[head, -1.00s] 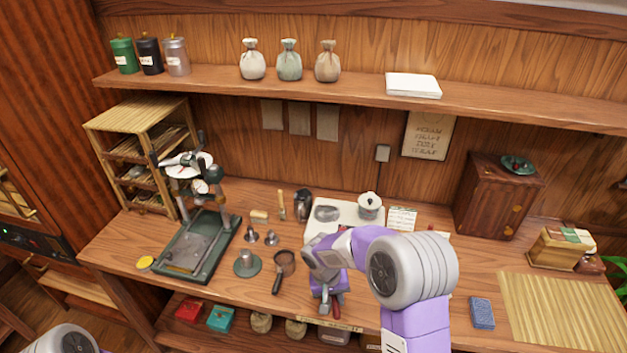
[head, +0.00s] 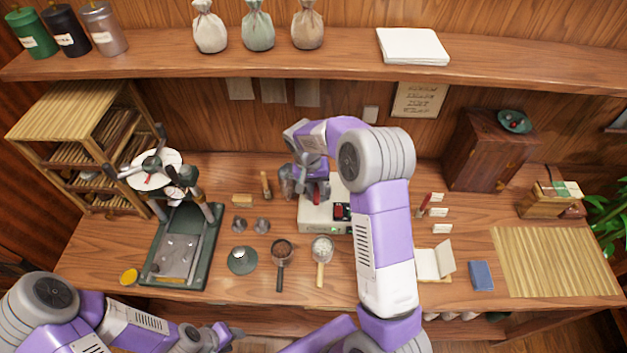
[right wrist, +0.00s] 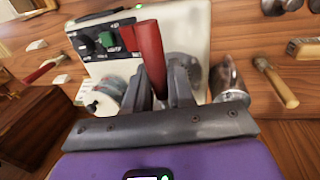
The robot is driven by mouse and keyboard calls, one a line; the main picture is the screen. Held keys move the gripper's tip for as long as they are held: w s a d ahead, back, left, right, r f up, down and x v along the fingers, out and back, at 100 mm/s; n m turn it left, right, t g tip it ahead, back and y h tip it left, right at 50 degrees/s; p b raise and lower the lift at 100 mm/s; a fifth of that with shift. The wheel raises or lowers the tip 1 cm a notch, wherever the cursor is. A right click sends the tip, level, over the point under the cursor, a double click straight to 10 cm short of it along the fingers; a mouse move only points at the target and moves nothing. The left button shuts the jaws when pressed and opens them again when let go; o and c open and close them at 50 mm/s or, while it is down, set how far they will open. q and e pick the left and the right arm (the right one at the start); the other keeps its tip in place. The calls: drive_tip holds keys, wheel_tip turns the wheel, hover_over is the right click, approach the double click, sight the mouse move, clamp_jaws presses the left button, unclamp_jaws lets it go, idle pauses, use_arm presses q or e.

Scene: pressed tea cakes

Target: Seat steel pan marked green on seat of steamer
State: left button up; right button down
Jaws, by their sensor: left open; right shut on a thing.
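The steamer (head: 318,224) is a low white box at the back middle of the bench. In the right wrist view the steamer (right wrist: 192,22) lies under my fingers. My right gripper (head: 313,190) is over it, shut on a red handle (right wrist: 149,55) that sticks out between the fingers. A round grey steel surface (right wrist: 184,67) shows behind the fingers; I cannot tell whether it is the pan or the seat. My left gripper (head: 228,335) is open, low at the front edge.
A lidded pot (right wrist: 108,97) and a steel jug (right wrist: 228,78) stand close to the steamer. Two handled pans, one with brown (head: 281,247) and one with pale contents (head: 322,247), lie in front. A green press (head: 180,250) stands left; bench right has a mat (head: 555,262).

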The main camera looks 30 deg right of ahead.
drive_tip(key=shift+s+f+b, duration=0.2)
drive_tip(key=shift+f+b, duration=0.1)
drive_tip(key=shift+f, duration=0.15)
drive_tip(key=shift+w+f+b, duration=0.1)
drive_tip(key=shift+f+b, duration=0.75)
drive_tip(key=shift+f, duration=0.5)
drive_tip(key=shift+f+b, duration=0.6)
drive_tip(key=shift+f, duration=0.2)
drive_tip(key=shift+f+b, duration=0.7)
drive_tip(key=shift+f, duration=0.05)
drive_tip(key=c, duration=0.9)
unclamp_jaws()
